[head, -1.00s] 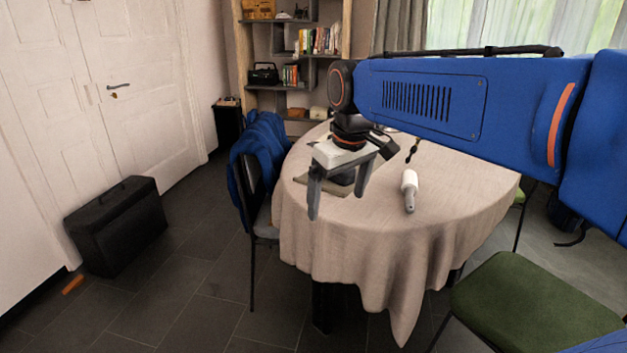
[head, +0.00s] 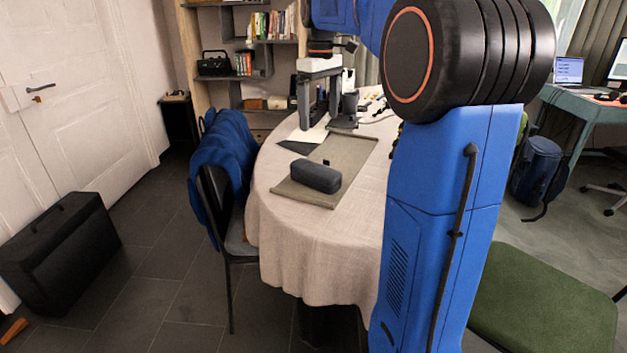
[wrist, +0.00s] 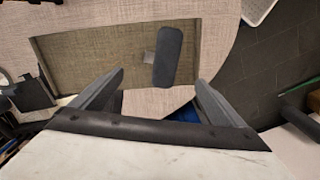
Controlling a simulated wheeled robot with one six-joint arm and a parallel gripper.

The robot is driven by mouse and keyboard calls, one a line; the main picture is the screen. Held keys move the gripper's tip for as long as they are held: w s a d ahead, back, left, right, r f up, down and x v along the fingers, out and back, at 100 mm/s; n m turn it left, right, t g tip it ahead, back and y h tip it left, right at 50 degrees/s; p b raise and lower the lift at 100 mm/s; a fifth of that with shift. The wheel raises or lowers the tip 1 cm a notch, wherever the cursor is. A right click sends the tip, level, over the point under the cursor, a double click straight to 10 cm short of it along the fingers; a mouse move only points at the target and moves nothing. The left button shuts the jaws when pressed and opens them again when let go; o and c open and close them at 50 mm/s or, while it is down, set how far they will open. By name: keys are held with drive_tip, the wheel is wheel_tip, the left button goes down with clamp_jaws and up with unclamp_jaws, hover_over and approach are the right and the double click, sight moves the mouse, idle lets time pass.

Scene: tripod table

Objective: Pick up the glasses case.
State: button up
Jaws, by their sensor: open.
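The glasses case (head: 316,176) is a dark grey, rounded oblong box. It lies on a grey-green mat (head: 349,160) near the table's front edge. In the wrist view the case (wrist: 169,58) lies ahead of the fingertips, a little right of the middle between them. My gripper (head: 319,120) is open and empty, with its fingers pointing down. In the head view it is above the back part of the table, beyond the case and apart from it. The wrist view shows both fingers (wrist: 160,85) spread wide, with nothing between them.
A small dark item (head: 326,162) lies on the mat behind the case. A dark cup-like object (head: 349,104) and papers (head: 308,135) are at the table's back. A chair with a blue jacket (head: 226,150) stands left of the table. A green chair (head: 540,290) stands at the right.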

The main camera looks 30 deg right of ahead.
hover_over(318, 166)
wheel_tip(318, 166, down, 11)
drive_tip(key=shift+d+f, duration=0.1)
drive_tip(key=shift+d, duration=0.05)
drive_tip(key=shift+f, duration=2.65)
drive_tip(key=c, duration=1.3)
